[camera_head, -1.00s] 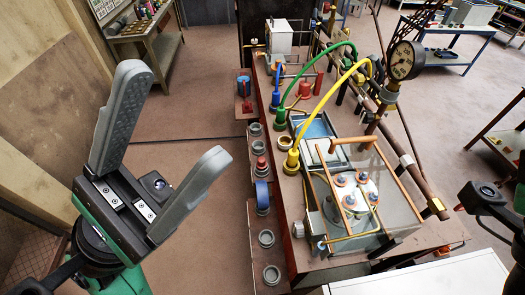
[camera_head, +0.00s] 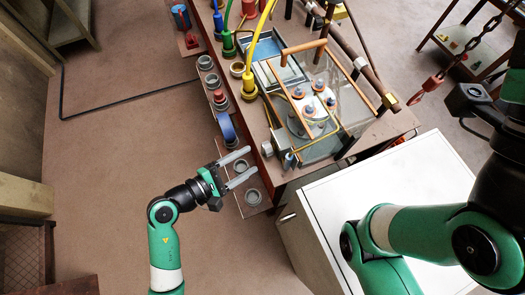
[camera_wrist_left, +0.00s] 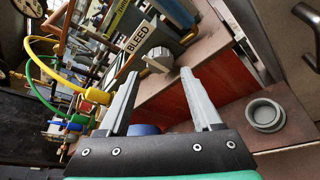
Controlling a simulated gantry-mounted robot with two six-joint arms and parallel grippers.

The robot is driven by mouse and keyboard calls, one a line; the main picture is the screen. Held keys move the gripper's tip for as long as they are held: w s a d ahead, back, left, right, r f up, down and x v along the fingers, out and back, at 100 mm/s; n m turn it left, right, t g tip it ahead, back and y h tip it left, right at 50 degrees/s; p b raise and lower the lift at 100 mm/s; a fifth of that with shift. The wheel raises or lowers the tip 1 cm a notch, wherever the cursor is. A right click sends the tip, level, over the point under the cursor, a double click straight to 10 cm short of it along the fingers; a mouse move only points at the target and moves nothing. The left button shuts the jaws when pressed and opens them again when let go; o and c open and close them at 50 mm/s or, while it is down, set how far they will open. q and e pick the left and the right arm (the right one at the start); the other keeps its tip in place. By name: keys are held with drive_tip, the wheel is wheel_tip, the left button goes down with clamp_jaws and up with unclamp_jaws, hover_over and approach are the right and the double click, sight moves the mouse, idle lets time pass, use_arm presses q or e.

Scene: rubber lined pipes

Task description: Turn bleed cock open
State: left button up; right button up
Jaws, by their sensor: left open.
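In the head view, a small grey knob (camera_head: 267,149) sits at the bench's left edge, just beyond my left fingertips. My left gripper (camera_head: 253,159) is open and empty, its fingers pointing at that edge. In the left wrist view the gripper (camera_wrist_left: 160,73) has the knob ahead, between the lines of its two fingers, and apart from them as far as I can see. My right arm is at the right of the head view; its fingers are not visible.
A clear-walled box with a copper-coloured frame (camera_head: 318,94) stands on the bench near the knob. Grey ring sockets (camera_head: 242,166) line a low shelf at left. A white cabinet (camera_head: 387,205) stands in front.

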sight(264, 152)
use_arm(q)
drive_tip(key=b+x, duration=0.1)
drive_tip(key=x, duration=0.5)
drive_tip(key=shift+d, duration=0.1)
drive_tip(key=shift+r, duration=0.1)
clamp_jaws()
